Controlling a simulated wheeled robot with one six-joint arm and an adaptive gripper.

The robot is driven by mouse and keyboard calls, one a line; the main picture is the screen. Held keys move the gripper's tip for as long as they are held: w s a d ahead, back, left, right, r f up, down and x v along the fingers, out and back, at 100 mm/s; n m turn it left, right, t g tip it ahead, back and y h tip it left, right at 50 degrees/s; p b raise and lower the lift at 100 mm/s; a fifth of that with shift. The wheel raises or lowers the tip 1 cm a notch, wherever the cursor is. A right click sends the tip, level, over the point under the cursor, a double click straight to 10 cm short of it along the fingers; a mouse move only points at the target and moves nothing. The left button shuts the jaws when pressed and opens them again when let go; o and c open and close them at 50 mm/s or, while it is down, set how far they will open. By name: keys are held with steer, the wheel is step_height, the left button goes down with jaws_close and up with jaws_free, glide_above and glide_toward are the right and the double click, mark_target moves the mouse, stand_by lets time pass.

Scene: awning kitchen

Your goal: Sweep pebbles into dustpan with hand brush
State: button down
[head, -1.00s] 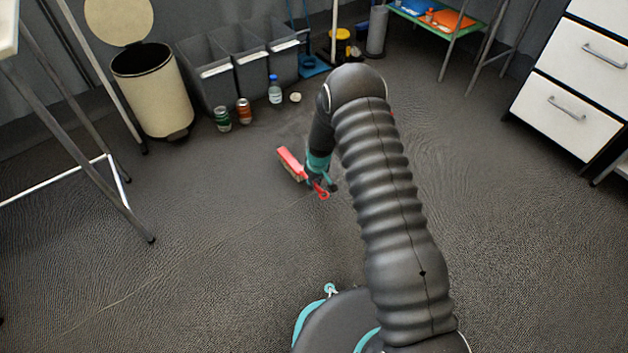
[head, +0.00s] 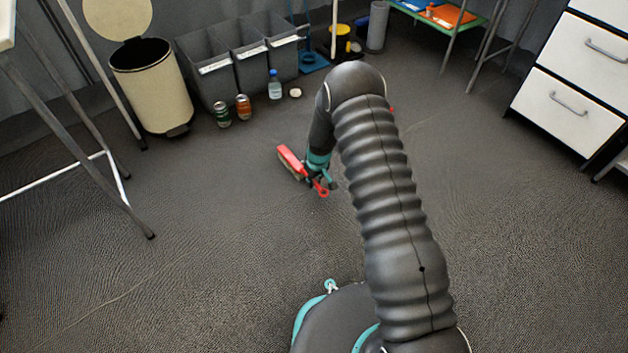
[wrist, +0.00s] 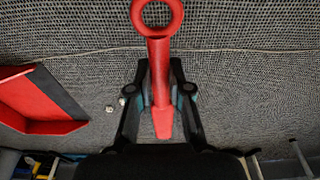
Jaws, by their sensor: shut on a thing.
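The hand brush (head: 290,157) is red with pale bristles below and a ring at its handle end. My gripper (head: 322,180) is shut on its handle, low near the floor. In the wrist view the red handle (wrist: 160,80) stands between the dark fingers of my gripper (wrist: 159,68), ring at the top. The red dustpan (wrist: 42,98) lies at the left of the wrist view, apart from the brush. In the head view my arm hides nearly all of it. Two small pale pebbles (wrist: 115,105) lie on the floor between dustpan and gripper. The bristles are hidden in the wrist view.
An open cream bin (head: 150,88) and grey crates (head: 207,72) stand along the back wall. Two cans (head: 243,107) and a bottle (head: 275,88) stand before the crates. White drawers (head: 575,90) stand at right, a metal-legged table (head: 130,205) at left. The middle floor is clear.

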steer(key=shift+f, duration=0.25)
steer(key=shift+w+d+r+b, duration=0.1)
steer(key=shift+r+b, duration=0.05)
steer(key=shift+b, duration=0.2)
stand_by(0.3)
steer(key=shift+w+d, duration=1.4)
steer(key=shift+d, duration=0.75)
steer(key=shift+w+d, duration=1.4)
steer(key=shift+d, duration=0.7)
steer(key=shift+w+d, duration=1.4)
steer(key=shift+d, duration=0.75)
steer(key=shift+w+d, duration=0.55)
steer(key=shift+d, duration=0.35)
